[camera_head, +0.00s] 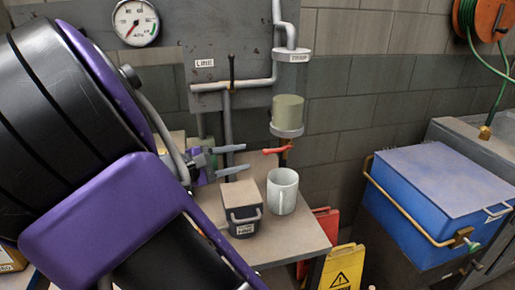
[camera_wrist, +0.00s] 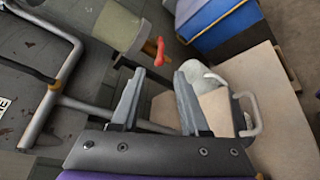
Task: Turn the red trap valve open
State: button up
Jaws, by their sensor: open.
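The red valve handle (camera_head: 276,151) sits under the trap, a cylinder with a greenish bowl (camera_head: 288,110), on the pipe labelled TRAP at the wall. In the wrist view the red handle (camera_wrist: 152,56) lies ahead of the fingers, beside the bowl (camera_wrist: 112,25). My gripper (camera_head: 238,159) is open and empty, with its two fingers pointing right toward the handle. A gap separates the fingertips from the handle. In the wrist view my gripper (camera_wrist: 158,75) shows both fingers spread, with nothing between them.
A vertical grey pipe (camera_head: 227,125) with a black lever is at the wall, left of the trap. A blue chest (camera_head: 420,215) stands at right.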

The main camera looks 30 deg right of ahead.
aim_at(267, 152)
jog(key=b+x, duration=0.1)
jog(key=x, duration=1.1)
jog(key=shift+w+d+f+b, duration=0.1)
jog(key=shift+d+f+b, duration=0.05)
jog(key=shift+d+b, duration=0.15)
grip_shut()
jog(key=shift+a, duration=0.1)
dwell(0.7)
